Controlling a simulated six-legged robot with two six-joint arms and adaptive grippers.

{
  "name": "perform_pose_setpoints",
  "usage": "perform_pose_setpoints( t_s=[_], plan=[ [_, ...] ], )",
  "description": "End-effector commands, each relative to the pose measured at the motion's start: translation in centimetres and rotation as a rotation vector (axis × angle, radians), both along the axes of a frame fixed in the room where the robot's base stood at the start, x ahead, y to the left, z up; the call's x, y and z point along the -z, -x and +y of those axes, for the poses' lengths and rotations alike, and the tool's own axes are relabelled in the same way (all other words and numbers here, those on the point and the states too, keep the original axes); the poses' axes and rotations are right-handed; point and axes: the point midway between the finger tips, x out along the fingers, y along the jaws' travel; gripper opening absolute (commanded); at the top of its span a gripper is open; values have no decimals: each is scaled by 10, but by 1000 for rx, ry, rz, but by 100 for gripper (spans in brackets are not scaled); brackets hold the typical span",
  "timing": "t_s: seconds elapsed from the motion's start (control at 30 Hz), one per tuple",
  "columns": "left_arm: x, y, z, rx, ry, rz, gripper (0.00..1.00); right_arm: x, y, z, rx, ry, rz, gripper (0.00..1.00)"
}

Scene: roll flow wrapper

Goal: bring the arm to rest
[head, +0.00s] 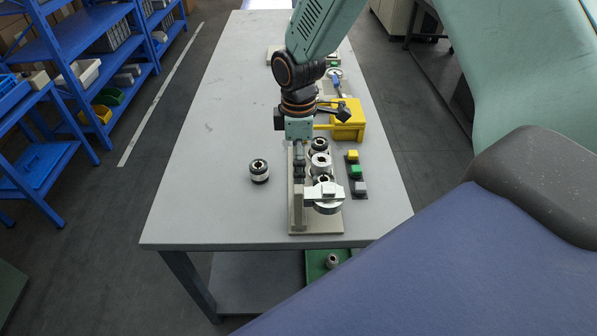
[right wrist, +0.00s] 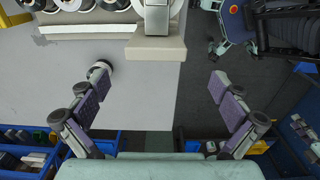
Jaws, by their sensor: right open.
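My right arm reaches in from the top of the head view, and its gripper (head: 299,162) hangs over the left side of the wrapper fixture (head: 316,228). In the right wrist view the right gripper (right wrist: 158,82) has its two fingers spread wide with nothing between them. Beyond the fingers are the fixture's pale block (right wrist: 155,50) and several rolls. A small dark and silver round part (right wrist: 101,68) shows at the left fingertip; I cannot tell whether it touches. My left gripper is not in view.
The fixture stands on a grey table (head: 205,175). A loose black-and-silver round part (head: 259,170) stands left of it. To its right are a yellow box (head: 349,120) and a button panel (head: 357,176). The table's left side is mostly clear. Blue shelves (head: 95,45) stand at left.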

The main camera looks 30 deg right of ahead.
Motion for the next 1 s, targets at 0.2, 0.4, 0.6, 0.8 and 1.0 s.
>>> perform_pose_setpoints(
  t_s=[0.2,0.4,0.6,0.8,1.0],
  plan=[
    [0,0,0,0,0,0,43,-9,1,0,0,0,2,100],
    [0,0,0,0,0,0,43,-9,1,0,0,-1,1,100],
    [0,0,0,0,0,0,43,-2,1,0,0,0,4,100],
    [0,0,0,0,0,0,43,29,1,0,0,0,5,100],
    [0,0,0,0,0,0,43,63,0,0,0,1,3,100]
  ],
)
